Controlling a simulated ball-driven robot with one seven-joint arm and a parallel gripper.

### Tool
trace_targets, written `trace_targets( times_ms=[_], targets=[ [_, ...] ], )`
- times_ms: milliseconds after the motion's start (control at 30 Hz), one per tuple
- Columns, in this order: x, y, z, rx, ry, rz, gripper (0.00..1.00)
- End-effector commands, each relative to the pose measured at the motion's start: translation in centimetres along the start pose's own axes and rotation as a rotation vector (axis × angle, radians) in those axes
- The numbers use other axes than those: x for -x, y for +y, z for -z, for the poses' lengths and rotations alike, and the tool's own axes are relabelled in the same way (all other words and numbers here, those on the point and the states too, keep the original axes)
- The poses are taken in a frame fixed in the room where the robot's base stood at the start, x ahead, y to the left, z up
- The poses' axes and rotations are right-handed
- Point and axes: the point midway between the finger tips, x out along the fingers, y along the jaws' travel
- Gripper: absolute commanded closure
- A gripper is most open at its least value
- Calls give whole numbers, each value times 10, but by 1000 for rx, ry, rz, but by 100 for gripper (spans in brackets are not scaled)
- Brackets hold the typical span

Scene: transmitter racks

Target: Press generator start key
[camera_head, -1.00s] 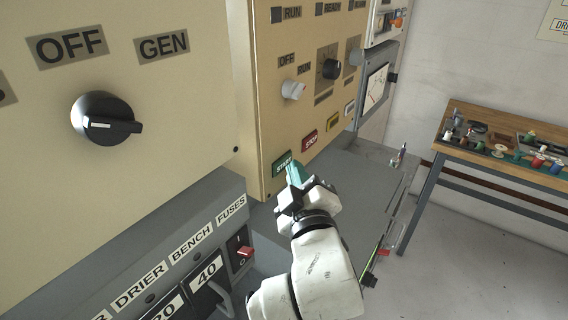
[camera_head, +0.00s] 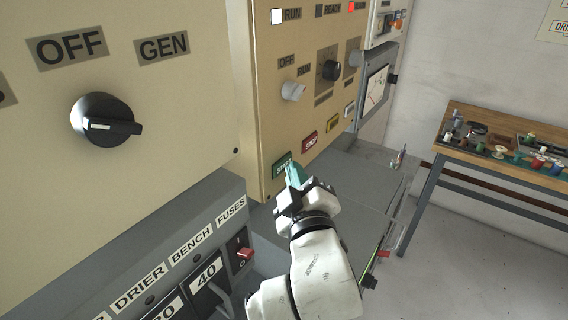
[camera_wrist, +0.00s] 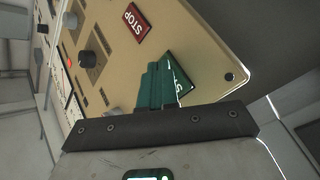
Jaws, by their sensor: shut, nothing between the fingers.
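The green START key (camera_head: 282,165) is on the lower part of the beige generator panel (camera_head: 262,90), left of the red STOP key (camera_head: 309,142). My gripper (camera_head: 294,174) is shut and empty, its teal fingertips at the START key's lower right edge. In the wrist view the fingers (camera_wrist: 151,88) overlap part of the START key (camera_wrist: 179,77); whether they touch it I cannot tell. The RUN lamp (camera_head: 277,16) glows white, and a red lamp (camera_head: 351,7) is lit at the panel's upper right.
A panel with a large black OFF/GEN knob (camera_head: 106,118) stands left. The fuse unit (camera_head: 190,262) is below it. A workbench (camera_head: 510,150) stands right, with open floor before it.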

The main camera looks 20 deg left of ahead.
Motion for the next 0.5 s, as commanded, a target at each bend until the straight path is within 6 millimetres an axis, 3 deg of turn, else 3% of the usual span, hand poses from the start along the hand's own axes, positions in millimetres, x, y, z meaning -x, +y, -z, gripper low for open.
trace_targets(
  times_ms=[500],
  targets=[
    [8,6,-5,1,0,-1,100]
  ],
)
